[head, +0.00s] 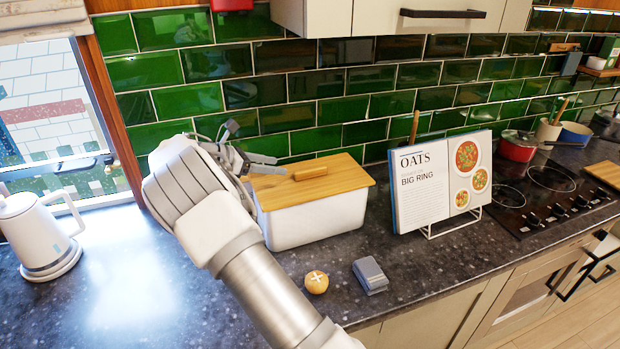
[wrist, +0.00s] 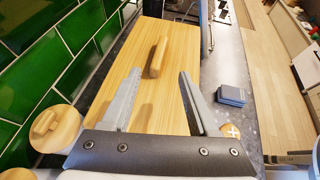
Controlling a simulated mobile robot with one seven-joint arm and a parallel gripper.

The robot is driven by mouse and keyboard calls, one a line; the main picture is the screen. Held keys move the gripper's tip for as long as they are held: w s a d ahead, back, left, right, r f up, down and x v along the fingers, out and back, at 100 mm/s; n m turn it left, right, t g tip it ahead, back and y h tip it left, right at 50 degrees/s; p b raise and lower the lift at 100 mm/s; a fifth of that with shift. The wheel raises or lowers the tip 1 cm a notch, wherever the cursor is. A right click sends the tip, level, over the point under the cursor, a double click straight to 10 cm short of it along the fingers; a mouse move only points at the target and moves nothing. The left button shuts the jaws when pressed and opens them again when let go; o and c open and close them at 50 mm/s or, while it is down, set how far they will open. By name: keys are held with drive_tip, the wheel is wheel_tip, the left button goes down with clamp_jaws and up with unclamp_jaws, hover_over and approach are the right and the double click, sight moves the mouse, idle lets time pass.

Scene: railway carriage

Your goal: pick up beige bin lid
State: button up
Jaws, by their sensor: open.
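The beige wooden bin lid (head: 348,178) lies flat on a white rectangular bin (head: 320,219) on the dark counter. Its raised bar handle (head: 310,173) is in the middle of the top. My gripper (head: 256,146) is open and empty, above the left back part of the lid in the head view. In the wrist view the lid (wrist: 165,110) fills the middle, and its handle (wrist: 158,57) lies ahead of my gripper (wrist: 158,80), roughly in line with the gap between the fingers. No contact with the handle shows. My arm hides the bin's left side in the head view.
A cookbook on a stand (head: 432,185) is close right of the bin. A white kettle (head: 38,232) stands left. A round wooden lid (wrist: 55,128) is beside my gripper, near the green tiled wall (head: 290,110).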

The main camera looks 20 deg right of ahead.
sight(310, 169)
drive_tip(key=p+x, duration=0.2)
drive_tip(key=x, duration=0.8)
drive_tip(key=shift+w+d, duration=0.1)
drive_tip(key=shift+d, duration=0.2)
clamp_jaws()
drive_tip(key=shift+r, duration=0.1)
idle(0.9)
